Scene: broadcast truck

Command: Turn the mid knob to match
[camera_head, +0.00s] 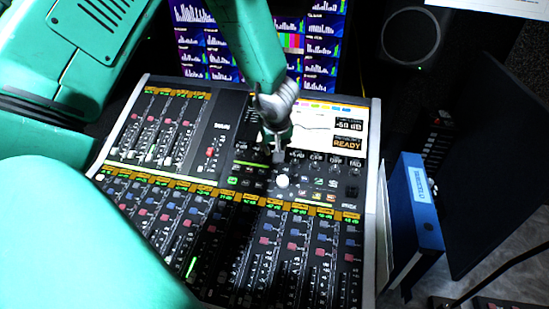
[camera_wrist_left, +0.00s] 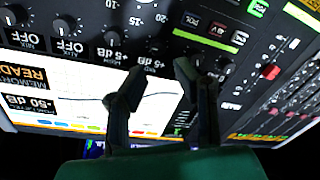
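A row of small dark knobs (camera_head: 317,158) with value labels runs just below the console screen (camera_head: 326,123). I cannot read which is the mid knob. My left gripper (camera_head: 275,153) is low over the left end of the row. In the left wrist view its fingers (camera_wrist_left: 158,70) stand apart, with a gap between the tips. I cannot tell whether a tip touches a knob. My right gripper is not in view.
The mixing console (camera_head: 372,215) has several faders and coloured buttons around the knobs. A white round control (camera_head: 282,181) sits just below the gripper. The screen reads READY and a dB value. A blue binder (camera_head: 418,205) stands right of the console; monitors (camera_head: 205,40) are behind.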

